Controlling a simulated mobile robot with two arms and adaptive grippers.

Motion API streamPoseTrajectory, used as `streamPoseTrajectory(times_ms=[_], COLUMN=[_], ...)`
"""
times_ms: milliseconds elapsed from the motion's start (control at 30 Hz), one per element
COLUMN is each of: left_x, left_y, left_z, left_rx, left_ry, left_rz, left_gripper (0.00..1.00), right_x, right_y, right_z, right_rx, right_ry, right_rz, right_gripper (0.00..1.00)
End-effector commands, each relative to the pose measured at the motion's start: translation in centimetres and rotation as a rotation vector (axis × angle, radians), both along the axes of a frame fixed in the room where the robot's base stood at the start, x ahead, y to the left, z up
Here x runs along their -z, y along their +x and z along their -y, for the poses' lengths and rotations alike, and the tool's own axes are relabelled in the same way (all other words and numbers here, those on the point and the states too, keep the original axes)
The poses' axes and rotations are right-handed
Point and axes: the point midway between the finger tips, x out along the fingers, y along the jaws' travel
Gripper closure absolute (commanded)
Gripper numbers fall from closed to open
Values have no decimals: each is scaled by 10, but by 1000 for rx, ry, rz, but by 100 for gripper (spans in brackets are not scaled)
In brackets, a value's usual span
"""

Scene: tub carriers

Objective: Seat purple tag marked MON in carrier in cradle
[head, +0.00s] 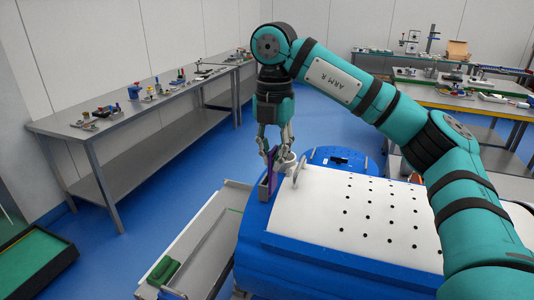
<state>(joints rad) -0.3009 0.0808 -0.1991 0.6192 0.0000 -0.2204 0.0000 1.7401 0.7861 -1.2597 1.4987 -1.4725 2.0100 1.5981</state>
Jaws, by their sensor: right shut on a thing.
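A purple tag (270,183) stands about upright between the fingers of my right gripper (273,160), which points straight down and is shut on it. The tag is seen nearly edge-on, so its marking cannot be read. It is at the far left corner of my white-topped base. A small grey holder (263,190) is right beside the tag's lower end; I cannot tell whether they touch or whether the tag is inside it. I cannot make out the carrier or its cradle for certain. My left gripper is not in view.
A pale ring-shaped fitting (299,171) stands close to the right of the gripper. A long grey tray (205,245) with a green block (163,270) lies at lower left. A grey bench (120,115) with several small items runs along the left wall. Blue floor between is clear.

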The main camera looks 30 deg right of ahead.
Motion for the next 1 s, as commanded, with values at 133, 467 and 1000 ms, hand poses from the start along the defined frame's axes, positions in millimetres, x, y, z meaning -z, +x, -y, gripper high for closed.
streamPoseTrajectory(times_ms=[133, 467, 1000], left_x=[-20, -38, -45], left_y=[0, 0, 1], left_z=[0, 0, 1], left_rx=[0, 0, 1], left_ry=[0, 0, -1], left_rz=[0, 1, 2], left_gripper=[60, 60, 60], right_x=[-1, 14, 44], right_y=[31, 56, 56], right_z=[8, 15, 14], right_rx=[2, -2, -1], right_ry=[-1, -3, -1], right_rz=[-4, -4, 1], right_gripper=[100, 100, 100])
